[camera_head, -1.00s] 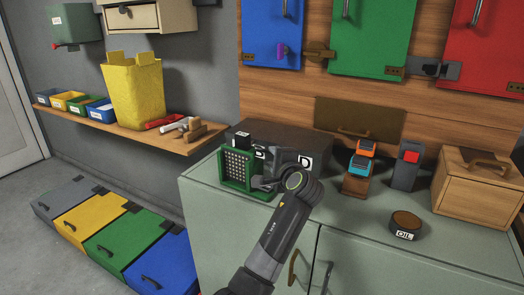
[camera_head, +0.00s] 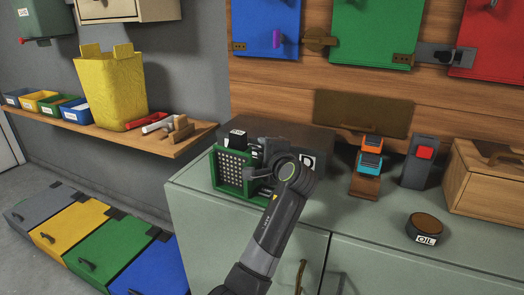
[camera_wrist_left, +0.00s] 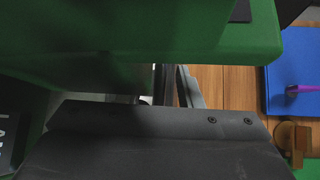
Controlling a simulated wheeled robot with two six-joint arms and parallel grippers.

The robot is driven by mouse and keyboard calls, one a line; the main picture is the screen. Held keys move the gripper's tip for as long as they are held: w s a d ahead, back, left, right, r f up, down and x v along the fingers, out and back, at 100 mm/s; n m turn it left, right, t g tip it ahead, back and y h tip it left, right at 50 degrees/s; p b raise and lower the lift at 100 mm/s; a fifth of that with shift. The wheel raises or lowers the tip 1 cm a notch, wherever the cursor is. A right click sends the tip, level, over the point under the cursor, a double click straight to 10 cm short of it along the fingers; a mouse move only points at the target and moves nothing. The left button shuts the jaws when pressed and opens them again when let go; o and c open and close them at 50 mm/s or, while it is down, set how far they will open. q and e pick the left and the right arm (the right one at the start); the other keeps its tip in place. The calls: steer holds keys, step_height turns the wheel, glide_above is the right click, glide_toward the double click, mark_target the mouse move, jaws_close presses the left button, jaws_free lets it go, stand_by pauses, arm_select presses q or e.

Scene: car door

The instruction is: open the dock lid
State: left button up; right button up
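A dark box (camera_head: 288,134) with a white "D" label (camera_head: 307,162) stands on the grey-green cabinet top; it may be the dock, and I cannot make out its lid clearly. A green perforated crate (camera_head: 233,171) stands at its front left. My left gripper (camera_head: 260,173) is beside the crate's right side, in front of the box; its fingertips are small and partly hidden, so their opening is unclear. In the left wrist view a green surface (camera_wrist_left: 150,32) fills the top, very close, above a dark grey panel (camera_wrist_left: 160,142). My right gripper is out of view.
An orange and blue tool (camera_head: 370,155), a grey block with a red button (camera_head: 419,162), an oil tin (camera_head: 425,228) and a wooden box (camera_head: 490,180) stand to the right. A brown panel (camera_head: 362,108) is behind.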

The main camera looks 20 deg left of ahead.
arm_select(q)
steer(key=shift+c, duration=0.3)
jaws_close()
steer(key=shift+r, duration=0.1)
